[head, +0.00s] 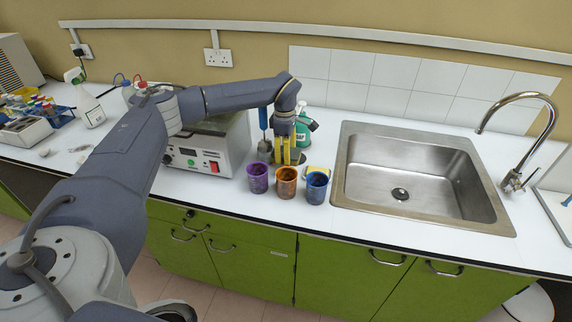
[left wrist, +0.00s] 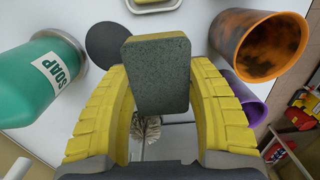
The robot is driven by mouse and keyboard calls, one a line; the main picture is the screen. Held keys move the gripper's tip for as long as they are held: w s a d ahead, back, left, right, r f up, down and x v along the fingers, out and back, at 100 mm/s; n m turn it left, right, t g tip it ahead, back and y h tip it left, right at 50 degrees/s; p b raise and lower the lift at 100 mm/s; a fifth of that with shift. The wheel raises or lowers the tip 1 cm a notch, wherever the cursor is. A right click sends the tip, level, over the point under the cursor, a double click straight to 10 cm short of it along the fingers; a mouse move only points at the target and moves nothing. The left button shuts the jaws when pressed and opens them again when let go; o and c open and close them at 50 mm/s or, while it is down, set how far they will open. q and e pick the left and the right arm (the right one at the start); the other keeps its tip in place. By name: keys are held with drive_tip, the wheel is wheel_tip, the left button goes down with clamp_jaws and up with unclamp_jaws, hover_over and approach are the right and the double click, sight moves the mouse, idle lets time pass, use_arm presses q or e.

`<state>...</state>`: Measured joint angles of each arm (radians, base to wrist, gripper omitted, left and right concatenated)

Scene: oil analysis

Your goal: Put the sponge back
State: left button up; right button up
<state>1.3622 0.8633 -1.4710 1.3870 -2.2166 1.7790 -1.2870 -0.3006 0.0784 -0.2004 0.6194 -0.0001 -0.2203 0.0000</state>
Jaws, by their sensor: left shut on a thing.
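My left gripper (head: 291,158) is low over the counter, behind the cups and left of the sink. In the left wrist view, its curved yellow fingers (left wrist: 162,90) are shut on the sponge (left wrist: 162,75), a block with a dark green-grey face and a yellow edge. The sponge is hard to separate from the fingers in the head view. A small pale dish with a yellow part (left wrist: 155,5) shows at the top edge of the wrist view, apart from the sponge. A dark round disc (left wrist: 110,45) lies beside the sponge. My right gripper is out of view.
Purple (head: 258,178), orange (head: 286,182) and blue (head: 316,188) stained cups stand in front of my gripper. A green soap bottle (left wrist: 40,80) stands close by. A blue-handled brush (head: 263,119) is to the left. The steel sink (head: 415,180) is at right, a white machine (head: 205,155) at left.

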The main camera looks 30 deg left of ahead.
use_arm(q)
drive_tip(key=shift+f, duration=2.5)
drive_tip(key=shift+f, duration=0.1)
drive_tip(key=o, duration=1.1)
drive_tip(key=r, duration=1.2)
drive_tip(key=shift+a+r, duration=0.1)
drive_tip(key=shift+a, duration=0.1)
